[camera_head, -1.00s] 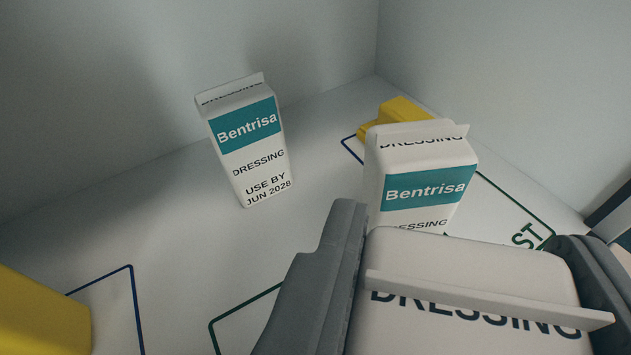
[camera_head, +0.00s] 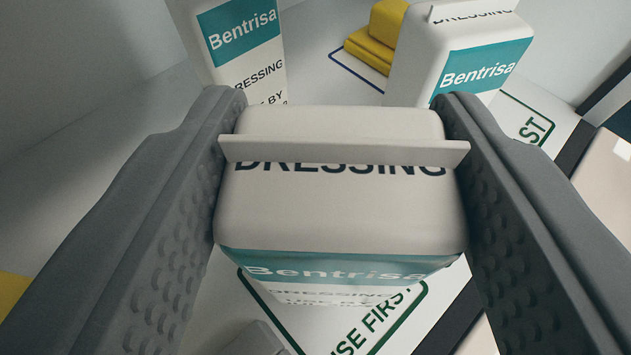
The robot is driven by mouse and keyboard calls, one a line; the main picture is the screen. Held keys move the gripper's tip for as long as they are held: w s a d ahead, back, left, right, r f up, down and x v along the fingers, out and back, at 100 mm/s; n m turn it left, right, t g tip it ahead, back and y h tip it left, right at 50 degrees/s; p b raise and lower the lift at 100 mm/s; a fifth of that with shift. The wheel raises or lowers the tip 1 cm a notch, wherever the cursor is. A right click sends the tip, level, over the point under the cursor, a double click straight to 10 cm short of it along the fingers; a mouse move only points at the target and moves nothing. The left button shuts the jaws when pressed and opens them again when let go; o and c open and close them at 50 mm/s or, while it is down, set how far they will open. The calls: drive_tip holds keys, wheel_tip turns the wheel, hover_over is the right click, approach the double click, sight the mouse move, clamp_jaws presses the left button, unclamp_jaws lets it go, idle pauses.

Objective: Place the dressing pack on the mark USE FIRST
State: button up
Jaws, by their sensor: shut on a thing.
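My gripper (camera_head: 342,140) is shut on a white dressing pack (camera_head: 340,208) with a teal Bentrisa band, held upright between the two grey fingers. A green-outlined mark reading USE FIRST (camera_head: 372,322) shows below and behind the held pack, which hides part of it. Another dressing pack (camera_head: 240,45) stands behind at the upper left. A third dressing pack (camera_head: 455,60) stands at the upper right, by a second green mark whose visible letters end in ST (camera_head: 533,130). I cannot tell whether the held pack touches the surface.
Yellow items (camera_head: 380,40) lie at the back by a blue outline (camera_head: 345,62). Another yellow thing (camera_head: 12,290) shows at the left edge. Pale walls close off the back and left. A dark edge strip (camera_head: 574,148) runs along the right.

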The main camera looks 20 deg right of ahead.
drive_tip(key=shift+s+d+f, duration=0.1)
drive_tip(key=shift+f, duration=0.65)
drive_tip(key=shift+f, duration=0.15)
drive_tip(key=o, duration=1.1)
drive_tip(key=v, duration=1.2)
